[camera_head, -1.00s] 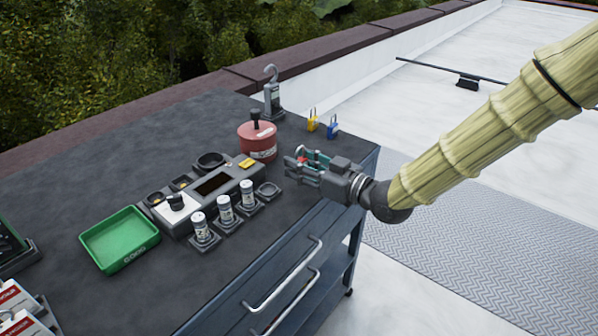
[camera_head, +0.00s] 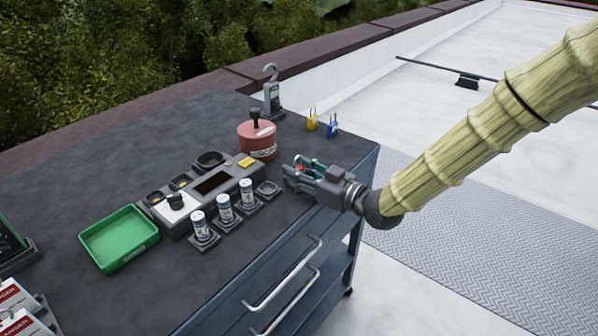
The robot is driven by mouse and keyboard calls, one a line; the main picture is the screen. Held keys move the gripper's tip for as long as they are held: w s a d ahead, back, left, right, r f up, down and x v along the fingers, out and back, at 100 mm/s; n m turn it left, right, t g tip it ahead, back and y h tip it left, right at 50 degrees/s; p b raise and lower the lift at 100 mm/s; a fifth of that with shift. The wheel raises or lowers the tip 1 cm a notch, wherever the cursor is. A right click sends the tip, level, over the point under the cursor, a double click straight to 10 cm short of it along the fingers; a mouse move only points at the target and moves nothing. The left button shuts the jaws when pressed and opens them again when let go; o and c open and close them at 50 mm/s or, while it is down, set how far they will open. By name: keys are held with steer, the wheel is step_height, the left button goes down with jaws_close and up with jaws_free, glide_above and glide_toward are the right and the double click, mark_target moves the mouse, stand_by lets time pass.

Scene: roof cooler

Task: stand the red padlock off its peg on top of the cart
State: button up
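My gripper (camera_head: 291,169) is over the right part of the dark cart top (camera_head: 330,155), reaching in from the right. A small patch of the red padlock (camera_head: 300,168) shows between its fingers, which appear closed on it. The fingers hide most of the padlock, including its shackle. The gripper is low, but I cannot tell whether the padlock touches the cart top. No empty peg is clearly visible.
A yellow padlock (camera_head: 312,120) and a blue padlock (camera_head: 332,128) stand behind the gripper. A red canister (camera_head: 257,141), a hook-topped device (camera_head: 272,95), a grey console (camera_head: 207,192), several small cylinders (camera_head: 224,208) and a green tray (camera_head: 120,238) lie leftward.

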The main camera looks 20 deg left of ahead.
steer(key=o, duration=0.4)
steer(key=shift+r, duration=0.3)
steer(key=shift+s+d+f, duration=0.1)
steer(key=shift+d, duration=0.25)
steer(key=v, duration=1.1)
steer(key=shift+d, duration=0.15)
